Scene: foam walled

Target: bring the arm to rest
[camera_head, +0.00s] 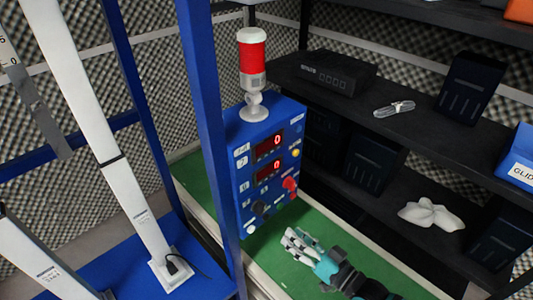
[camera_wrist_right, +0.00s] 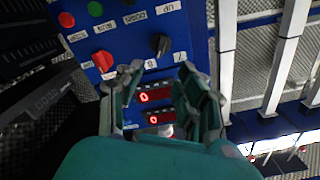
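My right gripper (camera_head: 301,243) is low in the middle of the head view, above the green surface and just below and right of the blue control box (camera_head: 270,165). In the right wrist view its two fingers stand apart with a gap between them, so the gripper (camera_wrist_right: 163,76) is open, and nothing shows between the fingertips but the box face behind. The box (camera_wrist_right: 120,35) shows there with two red displays, a black knob and a red knob. The gripper looks apart from the box. My left gripper is not in view.
A red and white beacon (camera_head: 252,62) stands on the box. A blue post (camera_head: 207,130) rises left of it. Dark shelves (camera_head: 420,120) at right hold a black device (camera_head: 325,73), dark bins and a white star-shaped piece (camera_head: 430,214). The green surface (camera_head: 290,270) around the gripper looks clear.

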